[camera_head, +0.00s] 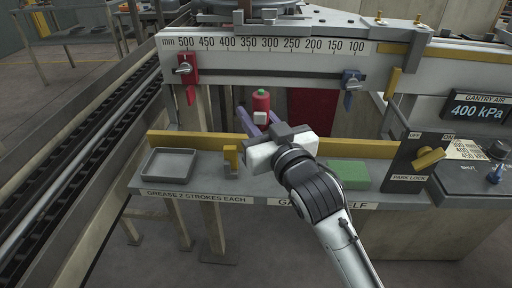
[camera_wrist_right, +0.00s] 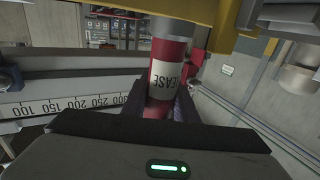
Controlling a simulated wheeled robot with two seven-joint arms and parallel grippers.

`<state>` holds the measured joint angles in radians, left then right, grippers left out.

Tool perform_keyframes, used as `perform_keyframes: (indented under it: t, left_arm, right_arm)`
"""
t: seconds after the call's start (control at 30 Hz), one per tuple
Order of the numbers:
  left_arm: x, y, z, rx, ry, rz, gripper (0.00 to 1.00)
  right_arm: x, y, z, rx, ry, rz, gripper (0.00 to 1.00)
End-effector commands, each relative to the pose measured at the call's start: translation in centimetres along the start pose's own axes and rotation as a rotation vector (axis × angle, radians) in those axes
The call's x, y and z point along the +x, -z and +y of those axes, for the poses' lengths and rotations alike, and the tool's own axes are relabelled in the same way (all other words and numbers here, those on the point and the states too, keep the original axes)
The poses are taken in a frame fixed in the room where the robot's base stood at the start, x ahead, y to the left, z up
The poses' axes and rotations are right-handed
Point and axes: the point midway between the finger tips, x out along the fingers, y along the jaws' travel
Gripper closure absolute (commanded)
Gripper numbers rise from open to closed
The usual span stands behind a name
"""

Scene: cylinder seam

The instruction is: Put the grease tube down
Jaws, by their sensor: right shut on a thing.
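My left gripper is not in view.
A shallow grey tray (camera_head: 168,166) sits at the shelf's left end. A yellow block (camera_head: 231,158) and a green pad (camera_head: 348,174) are also on the shelf. A yellow rail (camera_head: 190,140) runs along its back. A park-lock panel (camera_head: 415,163) stands at the right.

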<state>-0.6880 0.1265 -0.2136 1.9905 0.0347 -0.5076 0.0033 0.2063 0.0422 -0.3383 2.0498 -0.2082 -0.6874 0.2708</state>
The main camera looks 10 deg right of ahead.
Motion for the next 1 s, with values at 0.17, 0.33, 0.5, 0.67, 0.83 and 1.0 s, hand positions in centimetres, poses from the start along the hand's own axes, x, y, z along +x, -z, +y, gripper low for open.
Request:
perform_keyframes:
  t: [0.17, 0.33, 0.5, 0.67, 0.83, 1.0]
  left_arm:
    - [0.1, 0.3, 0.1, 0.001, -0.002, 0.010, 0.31]
    - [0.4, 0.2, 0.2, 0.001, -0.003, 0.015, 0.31]
    - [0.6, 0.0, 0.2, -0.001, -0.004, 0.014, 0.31]
    - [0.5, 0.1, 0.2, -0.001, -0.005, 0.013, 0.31]
    - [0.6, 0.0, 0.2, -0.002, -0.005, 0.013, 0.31]
    - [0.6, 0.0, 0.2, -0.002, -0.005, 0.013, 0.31]
  right_arm:
    - [0.0, -1.5, 0.0, 0.000, 0.000, 0.004, 1.00]
    - [0.0, -3.8, 0.0, -0.001, 0.001, 0.001, 1.00]
    - [0.0, -5.1, 0.0, -0.001, 0.001, 0.005, 1.00]
    - [0.0, -5.0, 0.0, -0.001, 0.001, 0.006, 1.00]
    - [0.0, -5.3, 0.0, -0.001, 0.001, 0.002, 0.67]
    - [0.0, -5.3, 0.0, -0.001, 0.001, 0.002, 0.66]
